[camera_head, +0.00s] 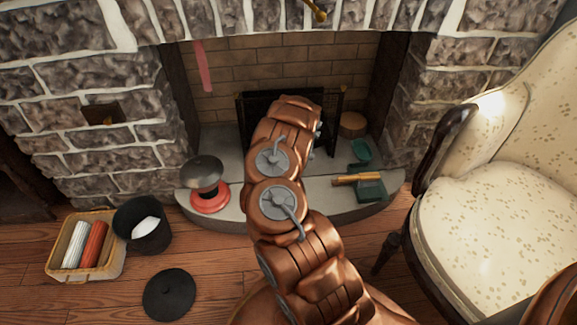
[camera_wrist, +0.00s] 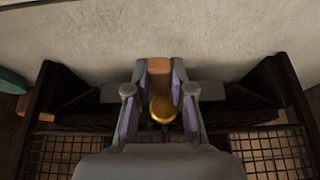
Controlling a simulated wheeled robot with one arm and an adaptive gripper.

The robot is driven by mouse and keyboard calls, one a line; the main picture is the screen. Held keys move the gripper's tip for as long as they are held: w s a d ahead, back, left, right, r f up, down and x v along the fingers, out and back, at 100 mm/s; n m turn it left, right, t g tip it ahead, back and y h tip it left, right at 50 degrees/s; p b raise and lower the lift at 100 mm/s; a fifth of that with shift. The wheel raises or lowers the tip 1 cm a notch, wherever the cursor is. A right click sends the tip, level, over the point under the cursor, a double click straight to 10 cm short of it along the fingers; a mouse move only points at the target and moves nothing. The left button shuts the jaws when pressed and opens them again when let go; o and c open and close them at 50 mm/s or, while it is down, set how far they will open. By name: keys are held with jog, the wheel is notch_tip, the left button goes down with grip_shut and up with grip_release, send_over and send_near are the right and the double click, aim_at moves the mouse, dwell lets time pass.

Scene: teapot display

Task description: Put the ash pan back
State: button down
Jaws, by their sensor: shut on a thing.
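My gripper (camera_wrist: 159,76) shows in the wrist view, its fingers closed on a small brown block (camera_wrist: 158,68) that looks like a handle. A grey bar (camera_wrist: 112,93) runs across behind the fingers; it may be part of the ash pan, but I cannot tell. A brass knob (camera_wrist: 163,110) shows between the finger links. Around them is the black grate (camera_wrist: 38,112) with mesh panels. In the head view, my arm hides the gripper and the front of the black grate or screen (camera_head: 244,115) in the fireplace. The ash pan is not clearly visible there.
A basket (camera_head: 108,270), black bucket (camera_head: 142,238) and black disc (camera_head: 169,295) lie left; an armchair (camera_head: 490,205) stands right.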

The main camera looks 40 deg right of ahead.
jog(key=shift+w+f, duration=0.1)
jog(key=shift+w, duration=0.1)
notch_tip(320, 180, down, 3)
jog(key=b, duration=0.3)
jog(key=shift+w+f, duration=0.1)
jog(key=c, duration=1)
grip_release()
